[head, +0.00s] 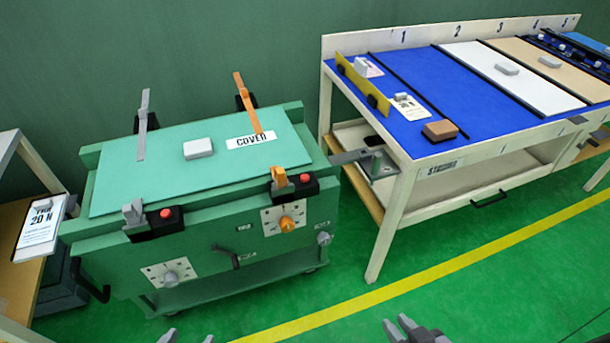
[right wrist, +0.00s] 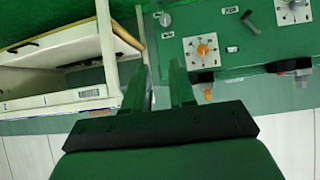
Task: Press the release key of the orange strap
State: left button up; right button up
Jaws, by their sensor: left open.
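The orange strap (head: 248,103) is at the far right part of the green cover (head: 220,165). It leads from a black mount at the back edge and ends over the cover. An orange catch (head: 279,178) sits at the front edge, on a black block with a red key (head: 305,181). The strap end and the catch look apart. My left gripper (head: 187,338) is open at the bottom edge, below the cart. My right gripper (head: 401,329) is at the bottom, right of the cart; the right wrist view shows its fingers (right wrist: 161,82) apart and empty.
A grey strap (head: 143,125) and a second red key (head: 166,213) are on the cart's left side. An orange knob (head: 287,224) and grey knob (head: 170,277) are on its front. A white-framed table (head: 400,180) stands right. Green floor (head: 330,290) is free in front.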

grip_shut()
dwell(1.4)
